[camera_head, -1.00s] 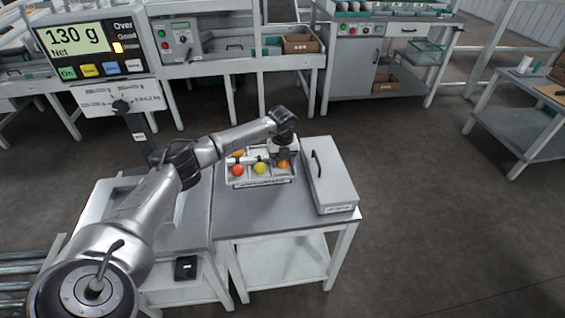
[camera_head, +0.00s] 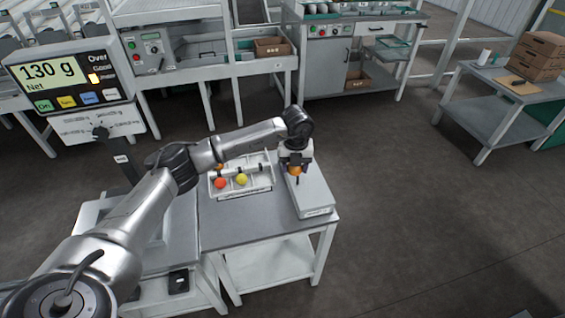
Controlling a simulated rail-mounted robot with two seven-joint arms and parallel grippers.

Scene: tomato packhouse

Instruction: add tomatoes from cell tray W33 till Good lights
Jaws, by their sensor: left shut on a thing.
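The cell tray (camera_head: 246,192), its front label too small to read, stands on the grey table with a red tomato (camera_head: 220,183) and a yellow tomato (camera_head: 241,179) in its front cells. My left arm crosses over it and hides part of its back cells. My left gripper (camera_head: 296,177) is shut on an orange tomato (camera_head: 294,170), in line with the closed grey case right of the tray. The scale display (camera_head: 47,72) reads 130 g Net. My right gripper is out of view.
The grey case (camera_head: 313,197) lies on the table's right side. The table (camera_head: 245,230) is bare in front of the tray. A lower table at left is partly hidden by my arm. Open floor lies to the right, with a side table (camera_head: 490,105) beyond.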

